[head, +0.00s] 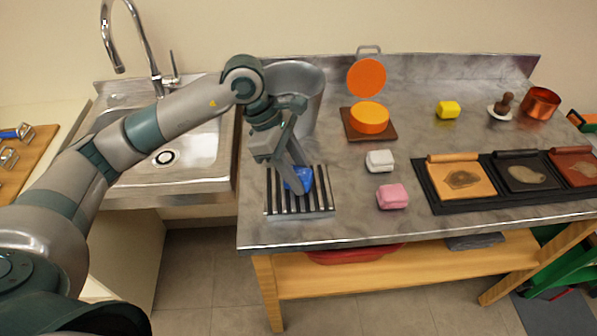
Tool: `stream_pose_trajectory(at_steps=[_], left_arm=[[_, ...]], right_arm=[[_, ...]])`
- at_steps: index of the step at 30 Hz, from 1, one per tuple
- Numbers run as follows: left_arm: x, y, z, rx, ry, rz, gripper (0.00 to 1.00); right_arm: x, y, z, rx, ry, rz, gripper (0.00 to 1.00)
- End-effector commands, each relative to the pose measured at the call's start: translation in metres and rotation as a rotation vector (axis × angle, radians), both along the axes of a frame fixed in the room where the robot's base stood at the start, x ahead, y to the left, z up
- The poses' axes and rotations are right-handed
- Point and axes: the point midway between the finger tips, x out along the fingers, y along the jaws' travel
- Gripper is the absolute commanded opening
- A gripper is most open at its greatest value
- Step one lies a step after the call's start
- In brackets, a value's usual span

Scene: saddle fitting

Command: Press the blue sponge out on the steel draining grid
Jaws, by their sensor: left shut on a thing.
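The blue sponge (304,180) is at the steel draining grid (318,202), over its middle bars near the front left of the steel worktop. My left gripper (297,187) comes down from above and is shut on the sponge, with its fingers covering part of it. The sponge looks squeezed and low against the bars; I cannot tell how firmly it touches them. The grid lies flat, and its bars run front to back. My right gripper is not in view.
A metal bucket (304,98) stands behind the grid. The sink (190,150) is left.

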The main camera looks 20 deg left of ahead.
Motion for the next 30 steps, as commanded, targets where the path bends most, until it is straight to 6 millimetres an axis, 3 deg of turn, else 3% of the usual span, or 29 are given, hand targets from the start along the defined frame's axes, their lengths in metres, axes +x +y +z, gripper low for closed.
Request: stream_pose_trajectory(at_steps=[30], left_arm=[[-0.0003,0.0000,-0.0074,0.001,0.001,0.000,0.17]], right_arm=[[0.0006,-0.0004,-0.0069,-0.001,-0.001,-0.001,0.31]])
